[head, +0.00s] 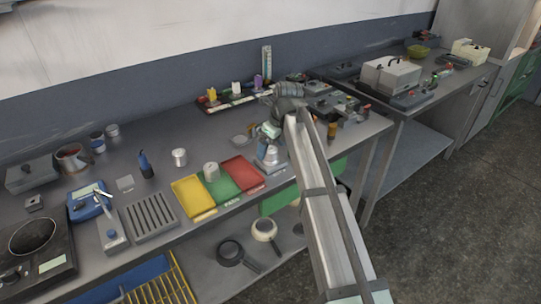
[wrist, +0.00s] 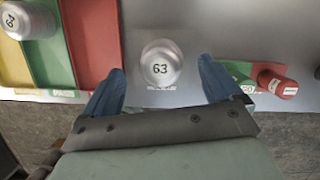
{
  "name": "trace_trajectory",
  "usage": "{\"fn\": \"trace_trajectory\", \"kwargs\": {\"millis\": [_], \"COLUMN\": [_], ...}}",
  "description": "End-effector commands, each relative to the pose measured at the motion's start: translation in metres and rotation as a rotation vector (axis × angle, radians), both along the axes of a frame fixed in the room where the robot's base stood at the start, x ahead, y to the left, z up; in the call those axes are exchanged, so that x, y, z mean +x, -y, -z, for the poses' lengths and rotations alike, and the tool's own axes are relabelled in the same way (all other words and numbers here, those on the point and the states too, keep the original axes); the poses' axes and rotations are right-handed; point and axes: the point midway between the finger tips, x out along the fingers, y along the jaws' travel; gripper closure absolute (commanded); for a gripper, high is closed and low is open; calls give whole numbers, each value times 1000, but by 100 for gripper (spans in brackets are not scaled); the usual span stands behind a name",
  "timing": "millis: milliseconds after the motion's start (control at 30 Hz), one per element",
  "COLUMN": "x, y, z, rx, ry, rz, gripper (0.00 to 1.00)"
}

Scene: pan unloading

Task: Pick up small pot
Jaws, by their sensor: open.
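A third silver pot (head: 179,157) stands behind the yellow tray.
Yellow (head: 194,197), green (head: 222,188) and red (head: 243,173) trays lie left of the pot. A rack of small items (head: 236,100) is behind. Pans (head: 230,253) sit on the lower shelf.

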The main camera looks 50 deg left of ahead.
Motion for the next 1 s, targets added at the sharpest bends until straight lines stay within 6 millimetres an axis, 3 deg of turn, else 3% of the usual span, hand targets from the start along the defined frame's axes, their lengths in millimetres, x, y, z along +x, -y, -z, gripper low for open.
{"fn": "trace_trajectory", "kwargs": {"millis": [200,467,1000], "x": [-1,-1,-1], "y": [-8,-10,-9], "z": [27,32,32], "rx": [-1,0,0], "ry": [0,1,0], "rz": [0,0,0], "gripper": [8,8,58]}}
